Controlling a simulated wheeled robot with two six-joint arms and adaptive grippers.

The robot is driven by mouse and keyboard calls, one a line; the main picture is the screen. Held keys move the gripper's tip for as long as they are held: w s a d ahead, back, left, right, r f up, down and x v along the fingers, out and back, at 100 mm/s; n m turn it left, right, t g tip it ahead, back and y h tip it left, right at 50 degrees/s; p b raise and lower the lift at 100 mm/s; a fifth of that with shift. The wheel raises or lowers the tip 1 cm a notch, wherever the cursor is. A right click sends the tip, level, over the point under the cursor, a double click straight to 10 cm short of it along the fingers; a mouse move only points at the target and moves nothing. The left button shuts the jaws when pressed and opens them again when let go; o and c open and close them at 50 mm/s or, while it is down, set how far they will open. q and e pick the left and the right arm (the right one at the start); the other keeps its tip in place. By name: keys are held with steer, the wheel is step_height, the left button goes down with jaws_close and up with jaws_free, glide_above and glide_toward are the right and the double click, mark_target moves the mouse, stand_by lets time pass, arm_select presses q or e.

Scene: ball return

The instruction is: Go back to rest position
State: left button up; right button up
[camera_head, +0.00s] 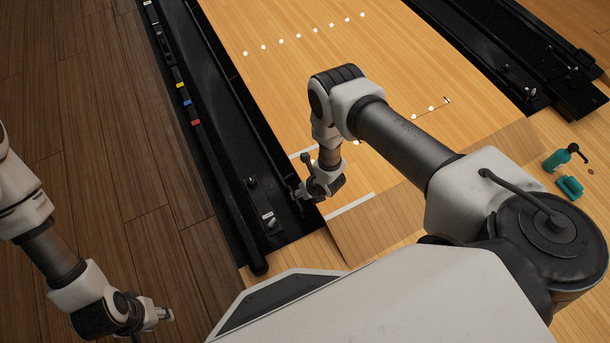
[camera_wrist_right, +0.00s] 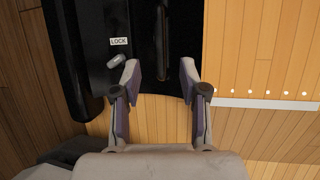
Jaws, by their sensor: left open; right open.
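My right gripper (camera_head: 303,193) reaches down over the black gutter unit (camera_head: 213,150) beside the bowling lane (camera_head: 290,85). In the right wrist view my right gripper (camera_wrist_right: 160,72) is open, with its two fingers spread apart and nothing between them. No ball is in view.
Another black gutter (camera_head: 490,50) runs along the lane's far side. Dark wood floor (camera_head: 110,150) at the left is clear.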

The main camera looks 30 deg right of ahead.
steer(key=v, duration=0.2)
steer(key=shift+s+r, duration=0.15)
steer(key=shift+r, duration=0.15)
